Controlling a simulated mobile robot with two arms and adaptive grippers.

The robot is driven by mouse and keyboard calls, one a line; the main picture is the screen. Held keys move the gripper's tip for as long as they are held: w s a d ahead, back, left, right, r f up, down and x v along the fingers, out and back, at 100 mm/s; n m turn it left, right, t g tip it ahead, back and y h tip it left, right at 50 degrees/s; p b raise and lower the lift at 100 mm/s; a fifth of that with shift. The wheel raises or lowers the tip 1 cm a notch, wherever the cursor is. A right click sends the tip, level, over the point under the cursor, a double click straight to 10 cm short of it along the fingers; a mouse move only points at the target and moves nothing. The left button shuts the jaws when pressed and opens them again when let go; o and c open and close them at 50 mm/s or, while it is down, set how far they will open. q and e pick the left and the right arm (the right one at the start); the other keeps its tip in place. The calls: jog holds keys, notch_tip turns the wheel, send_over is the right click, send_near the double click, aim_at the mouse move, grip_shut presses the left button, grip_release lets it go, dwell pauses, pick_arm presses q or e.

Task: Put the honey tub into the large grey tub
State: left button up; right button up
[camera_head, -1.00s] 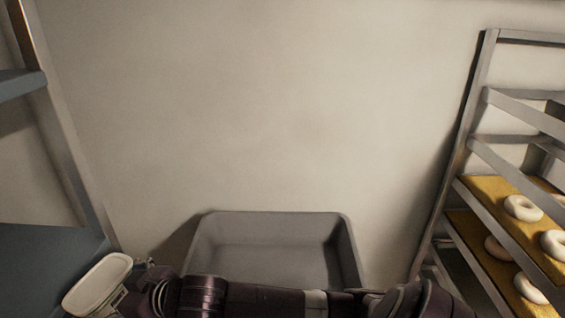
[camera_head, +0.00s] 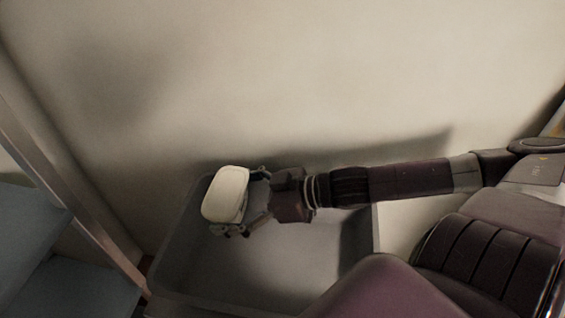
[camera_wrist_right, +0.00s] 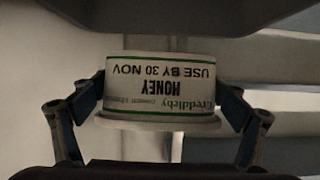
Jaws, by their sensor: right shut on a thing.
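The honey tub (camera_head: 226,193) is a small white tub with a pale lid. My right gripper (camera_head: 243,204) is shut on it and holds it over the left part of the large grey tub (camera_head: 300,275). In the right wrist view the honey tub (camera_wrist_right: 158,88) sits between the two fingers of the right gripper (camera_wrist_right: 160,105), its printed label upside down. The grey tub is open-topped, and the part of its floor that shows is bare. My arm hides part of its right side. I cannot tell the honey tub's exact height above the floor. My left gripper is not in view.
A shelf unit with blue-grey shelves (camera_head: 35,235) and a metal upright (camera_head: 90,232) stands left of the grey tub. A plain pale wall (camera_head: 270,80) is behind it. My right arm reaches in from the right.

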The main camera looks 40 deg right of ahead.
jog(key=shift+f, duration=0.2)
jog(key=b, duration=0.2)
send_over(241, 256)
notch_tip(241, 256, down, 6)
notch_tip(241, 256, down, 8)
jog(key=shift+w+f, duration=0.1)
jog(key=shift+f, duration=2.5)
jog(key=shift+f, duration=0.1)
jog(key=o, duration=1.4)
jog(key=shift+d+f, duration=0.1)
